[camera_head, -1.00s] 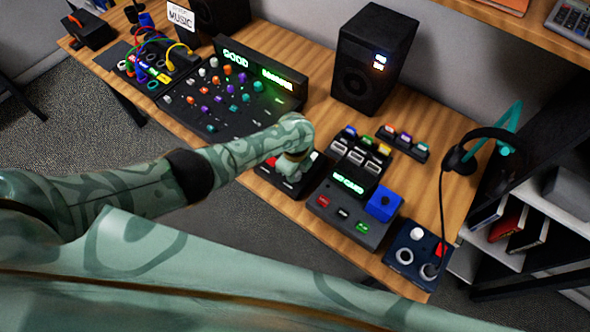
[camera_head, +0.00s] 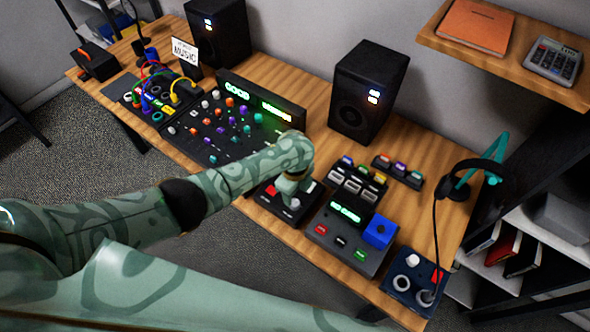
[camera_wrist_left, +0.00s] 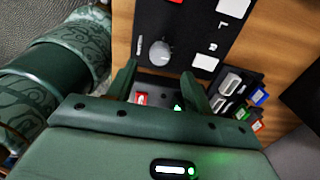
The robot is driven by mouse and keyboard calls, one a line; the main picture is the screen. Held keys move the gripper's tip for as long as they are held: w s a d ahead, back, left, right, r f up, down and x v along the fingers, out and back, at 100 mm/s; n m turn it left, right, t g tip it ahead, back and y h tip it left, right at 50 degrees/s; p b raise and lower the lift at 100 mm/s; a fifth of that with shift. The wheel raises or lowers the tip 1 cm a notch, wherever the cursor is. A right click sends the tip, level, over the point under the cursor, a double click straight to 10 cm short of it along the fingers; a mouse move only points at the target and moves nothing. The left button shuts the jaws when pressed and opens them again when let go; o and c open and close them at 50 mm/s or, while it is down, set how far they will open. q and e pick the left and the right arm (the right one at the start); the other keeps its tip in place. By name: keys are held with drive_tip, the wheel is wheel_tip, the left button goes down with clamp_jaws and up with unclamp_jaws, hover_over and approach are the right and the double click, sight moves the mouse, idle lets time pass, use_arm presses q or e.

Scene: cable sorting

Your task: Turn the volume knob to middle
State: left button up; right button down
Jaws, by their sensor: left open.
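A round silver knob (camera_wrist_left: 160,52) sits on a black control box (camera_wrist_left: 185,18) with white and red buttons in the left wrist view. In the head view the same box (camera_head: 267,198) lies at the table's front edge, partly covered by my left arm. My left gripper (camera_wrist_left: 159,72) is open over this box, its two fingers on either side below the knob in the picture, apart from it. I cannot tell which label marks the volume. My right gripper is not in view.
Right of the box is a panel with a green display (camera_head: 345,212) and a blue block (camera_head: 380,231). A mixer with many knobs (camera_head: 215,122) is to the left. A black speaker (camera_head: 368,92) stands behind. A headset (camera_head: 470,165) hangs at the right.

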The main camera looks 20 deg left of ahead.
sight(295, 203)
use_arm(q)
wheel_tip(295, 203, up, 10)
drive_tip(key=p, duration=0.4)
drive_tip(key=shift+r, duration=0.1)
